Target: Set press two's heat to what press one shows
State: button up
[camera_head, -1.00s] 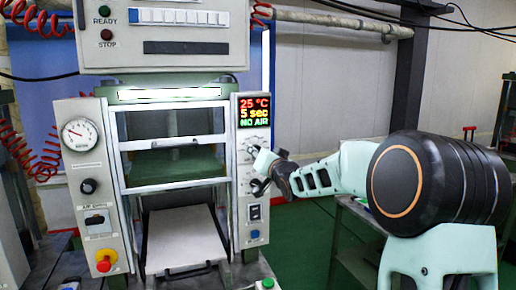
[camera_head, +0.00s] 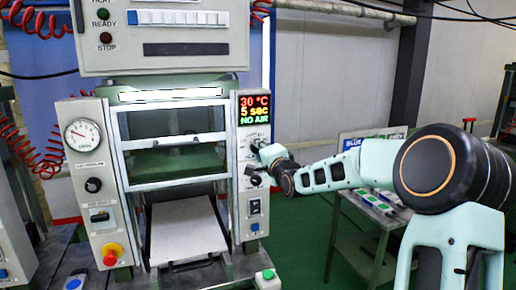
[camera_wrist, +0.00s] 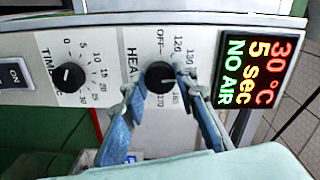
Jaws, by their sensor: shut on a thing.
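The press (camera_head: 120,180) in front of me has a display (camera_head: 254,109) reading 30 °C, 5 sec, NO AIR. The display also shows at the right of the wrist view (camera_wrist: 258,72). I cannot tell which press number this is. The black heat knob (camera_wrist: 160,77) sits on the white panel, its scale running from OFF through 120 to about 170. My gripper (camera_wrist: 160,90) is shut on the heat knob, a blue-grey finger on each side. The fingers hide part of the scale, and the pointer's exact setting is unclear. In the head view, my gripper (camera_head: 262,150) is at the right column.
The timer knob (camera_wrist: 68,77) and an ON switch (camera_wrist: 14,74) lie left of the heat knob. A side table (camera_head: 375,212) with small items stands at right behind my arm. A pressure gauge (camera_head: 83,135) is on the left column. Green floor shows between press and table.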

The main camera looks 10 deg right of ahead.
jog(key=shift+m, duration=0.6)
jog(key=o, duration=1.2)
jog(key=shift+c, duration=0.2)
jog(key=shift+s, duration=0.1)
jog(key=s+d, duration=0.2)
jog(key=s, duration=0.9)
jog(key=shift+s+d+r, duration=0.15)
jog(key=shift+s, duration=0.15)
